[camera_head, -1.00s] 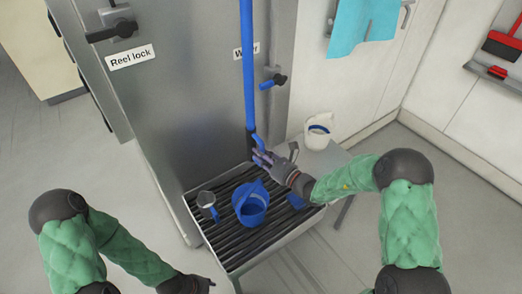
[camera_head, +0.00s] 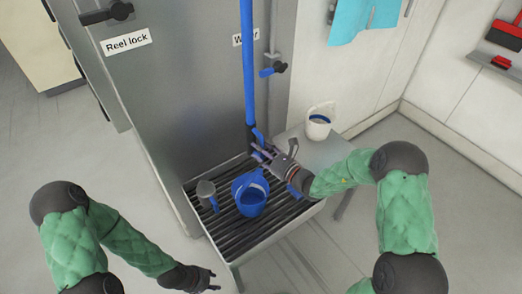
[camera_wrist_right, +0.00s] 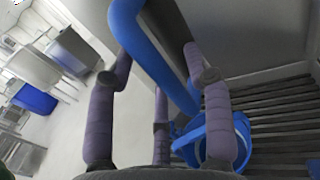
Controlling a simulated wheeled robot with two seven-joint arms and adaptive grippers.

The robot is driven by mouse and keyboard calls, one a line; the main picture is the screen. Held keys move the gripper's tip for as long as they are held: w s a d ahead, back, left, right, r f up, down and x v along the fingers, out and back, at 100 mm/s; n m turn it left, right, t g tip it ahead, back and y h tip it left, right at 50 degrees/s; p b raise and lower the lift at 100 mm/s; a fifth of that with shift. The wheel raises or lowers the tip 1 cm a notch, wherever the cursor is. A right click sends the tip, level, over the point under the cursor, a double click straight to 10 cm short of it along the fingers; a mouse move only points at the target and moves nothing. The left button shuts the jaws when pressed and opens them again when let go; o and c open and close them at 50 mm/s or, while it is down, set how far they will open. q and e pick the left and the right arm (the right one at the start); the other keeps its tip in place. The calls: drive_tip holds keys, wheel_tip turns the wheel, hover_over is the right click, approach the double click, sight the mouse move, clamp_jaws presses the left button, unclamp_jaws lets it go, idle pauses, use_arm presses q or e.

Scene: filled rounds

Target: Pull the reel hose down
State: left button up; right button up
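The blue reel hose (camera_head: 248,65) hangs straight down in front of the steel panel in the head view. It ends in a dark and blue nozzle (camera_head: 254,134) above the grated sink. My right gripper (camera_head: 262,154) is at the nozzle, just below the hose end. In the right wrist view the blue hose (camera_wrist_right: 150,50) runs between the spread purple fingers of my right gripper (camera_wrist_right: 165,100). These fingers look open, with no clear grip on the hose. My left gripper (camera_head: 213,281) is low in the head view, away from the hose; whether it is shut is unclear.
A blue jug (camera_head: 250,197) and a grey cup (camera_head: 206,192) stand on the sink grate (camera_head: 235,238).

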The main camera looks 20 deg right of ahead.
drive_tip(key=shift+r, duration=0.1)
drive_tip(key=v, duration=1.2)
drive_tip(key=s+a+f+n+g, duration=0.6)
drive_tip(key=s+a+f+g, duration=0.1)
drive_tip(key=s+f+g, duration=0.15)
drive_tip(key=s+a+f+n+g, duration=0.6)
drive_tip(key=s+f+n+g, duration=0.1)
drive_tip(key=s+f, duration=0.3)
drive_tip(key=s+d+f+n+g+h, duration=0.2)
drive_tip(key=s+f+n+h, duration=0.1)
drive_tip(key=s+f+n, duration=0.3)
drive_tip(key=w+a+f+n+t+h, duration=0.2)
drive_tip(key=f+n, duration=0.3)
drive_tip(key=n, duration=0.3)
drive_tip(key=shift+w+b, duration=0.45)
drive_tip(key=shift+w, duration=0.45)
